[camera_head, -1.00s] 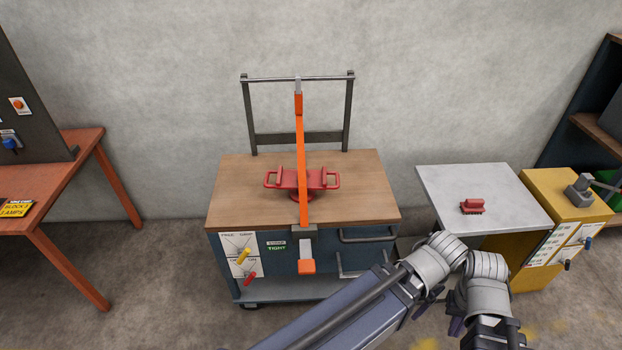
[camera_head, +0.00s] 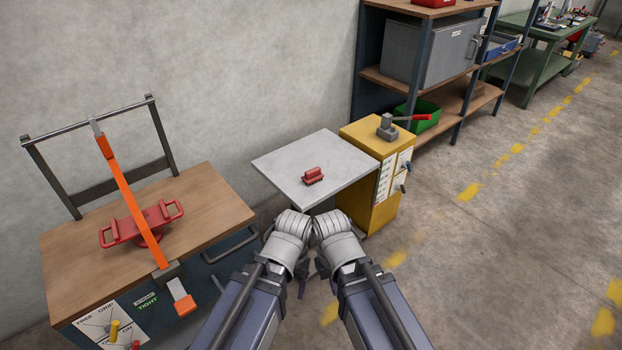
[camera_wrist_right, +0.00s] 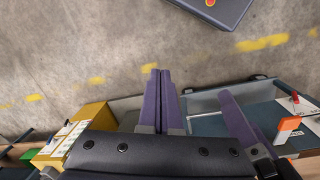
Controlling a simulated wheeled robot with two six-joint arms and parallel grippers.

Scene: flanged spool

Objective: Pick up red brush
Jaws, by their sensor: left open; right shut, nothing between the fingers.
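The red brush (camera_head: 313,176) lies on the grey table top (camera_head: 290,165), with its dark bristle edge showing on the near side. Both my arms reach forward in the head view, with the wrists side by side just in front of the grey table. My left gripper (camera_head: 301,289) is open and mostly hidden behind its wrist. My right gripper (camera_head: 333,286) is also mostly hidden there; in the right wrist view its purple fingers (camera_wrist_right: 160,76) are together with nothing between them. Both grippers are apart from the brush.
A wooden-topped cart (camera_head: 210,215) with a red spool (camera_head: 120,236) under an orange strap (camera_head: 128,195) stands left. A yellow cabinet (camera_head: 365,210) bearing a hammer-like tool (camera_head: 388,127) adjoins the grey table on the right. Shelves (camera_head: 455,100) stand behind. The floor on the right is clear.

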